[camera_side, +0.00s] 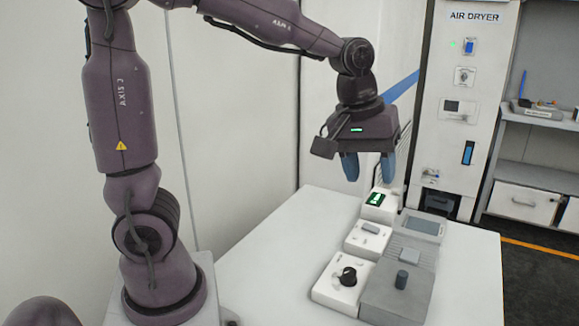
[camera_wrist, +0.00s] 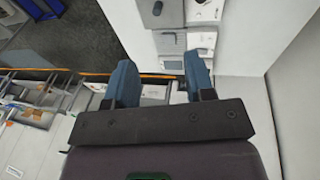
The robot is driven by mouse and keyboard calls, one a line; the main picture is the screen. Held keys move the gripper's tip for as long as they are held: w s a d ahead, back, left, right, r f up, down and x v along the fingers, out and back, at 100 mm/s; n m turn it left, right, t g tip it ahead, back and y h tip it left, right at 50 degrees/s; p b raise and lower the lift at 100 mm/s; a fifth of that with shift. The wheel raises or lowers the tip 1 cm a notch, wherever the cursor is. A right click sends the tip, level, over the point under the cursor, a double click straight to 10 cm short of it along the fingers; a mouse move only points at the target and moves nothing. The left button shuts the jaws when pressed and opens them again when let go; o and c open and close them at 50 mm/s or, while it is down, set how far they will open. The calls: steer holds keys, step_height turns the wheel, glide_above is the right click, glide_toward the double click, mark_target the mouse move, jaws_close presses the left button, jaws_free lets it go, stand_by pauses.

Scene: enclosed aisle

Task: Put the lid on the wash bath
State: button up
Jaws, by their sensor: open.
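My gripper (camera_side: 369,168) is open and empty, fingers pointing down, above the far end of the white table. Its two blue fingers show apart in the wrist view (camera_wrist: 160,72). A grey box (camera_side: 398,292) with a dark upright cylindrical knob (camera_side: 402,279) on top stands at the near end of the row of units. The knob also shows at the top of the wrist view (camera_wrist: 157,8). This may be the wash bath with its lid, but I cannot tell. No separate lid is clear in either view. My gripper is well apart from the box.
White units stand alongside: one with a black knob (camera_side: 348,276), one with a grey switch (camera_side: 370,228), one with a green display (camera_side: 376,199). A grey screen unit (camera_side: 422,226) stands at the far right. The AIR DRYER cabinet (camera_side: 458,90) rises behind. The table's left side is clear.

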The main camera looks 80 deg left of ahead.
steer(key=s+r+m+t, duration=0.2)
steer(key=s+m, duration=0.7)
steer(key=s, duration=0.4)
steer(key=shift+s+d+t, duration=0.2)
steer(key=shift+d+t, duration=0.15)
steer(key=shift+t, duration=0.05)
